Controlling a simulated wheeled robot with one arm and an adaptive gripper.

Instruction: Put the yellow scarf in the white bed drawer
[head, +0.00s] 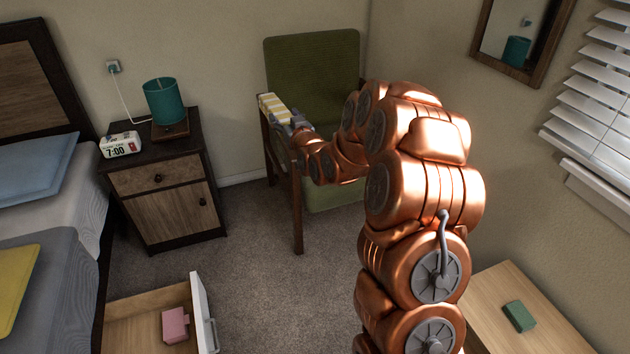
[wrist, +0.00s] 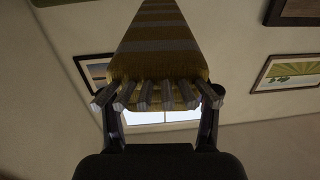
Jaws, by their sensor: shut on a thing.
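The yellow scarf (head: 272,106), striped yellow and white, is at the end of my outstretched arm, in front of the green chair. In the wrist view the scarf (wrist: 158,45) shows broad stripes and a row of grey tassels between the fingers. My gripper (head: 293,124) is shut on it; the fingers stand at both sides of the scarf in the wrist view (wrist: 159,98). The white bed drawer (head: 204,312) is pulled open beside the bed at the lower left. A pink object (head: 175,325) lies inside it, and its near part is cut off by the frame.
A nightstand (head: 160,185) with a teal lamp (head: 164,101) and clock (head: 121,145) stands left of the green armchair (head: 315,65). A yellow flat item (head: 14,285) lies on the bed. A wooden table (head: 490,290) holds a green block (head: 519,317). Carpet between drawer and chair is clear.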

